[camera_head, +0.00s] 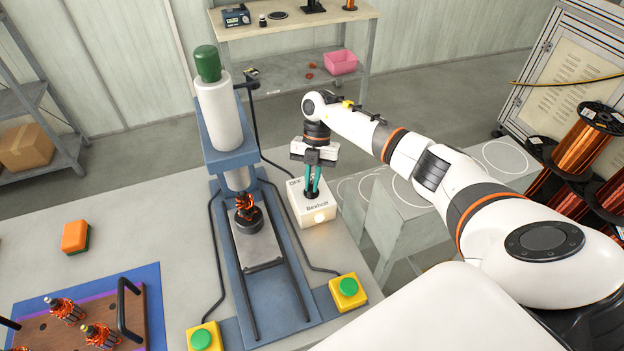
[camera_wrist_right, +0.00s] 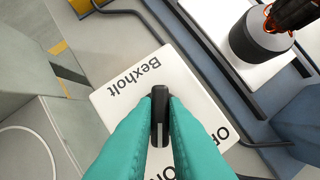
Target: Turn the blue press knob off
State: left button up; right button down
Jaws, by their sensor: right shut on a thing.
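The blue press (camera_head: 226,150) stands on the table with a white cylinder and a green cap on top. Beside it, on its right, is a white control box (camera_head: 313,211) marked "Bexholt", with a lit warm lamp on its front. Its black knob (camera_wrist_right: 160,118) shows in the right wrist view, with a pale line along it and partly hidden lettering around it. My right gripper (camera_head: 312,192) points down over the box, its teal fingers shut on the knob. Its fingertips also show in the right wrist view (camera_wrist_right: 160,108). My left gripper is not in view.
A copper-wound armature (camera_head: 245,205) sits in the press. Yellow boxes with green buttons (camera_head: 347,287) (camera_head: 201,339) stand at the front. A wooden tray (camera_head: 85,322) with armatures lies front left. An orange-green block (camera_head: 76,237) lies behind it. Black cables run beside the press.

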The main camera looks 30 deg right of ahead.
jog(key=n+b, duration=0.2)
jog(key=shift+w+f+n+g+h+b, duration=0.1)
jog(key=shift+w+n+g+h+b, duration=0.05)
jog(key=shift+n+g+h+b, duration=0.2)
jog(key=n+b, duration=0.1)
jog(key=n+h+b, duration=0.1)
jog(key=n, duration=0.1)
jog(key=shift+a+n+g+h, duration=0.1)
jog(key=shift+n+g+h, duration=0.15)
jog(key=n+h+b, duration=0.1)
jog(key=n+b, duration=0.1)
jog(key=n, duration=0.1)
jog(key=shift+a+n, duration=0.1)
jog(key=shift+n, duration=0.3)
jog(key=shift+a+r+n+h+b, duration=0.15)
jog(key=shift+n+h+b, duration=0.75)
jog(key=shift+n, duration=1)
jog(key=shift+r, duration=0.1)
jog(key=c, duration=1.5)
grip_release()
jog(key=shift+o, duration=0.2)
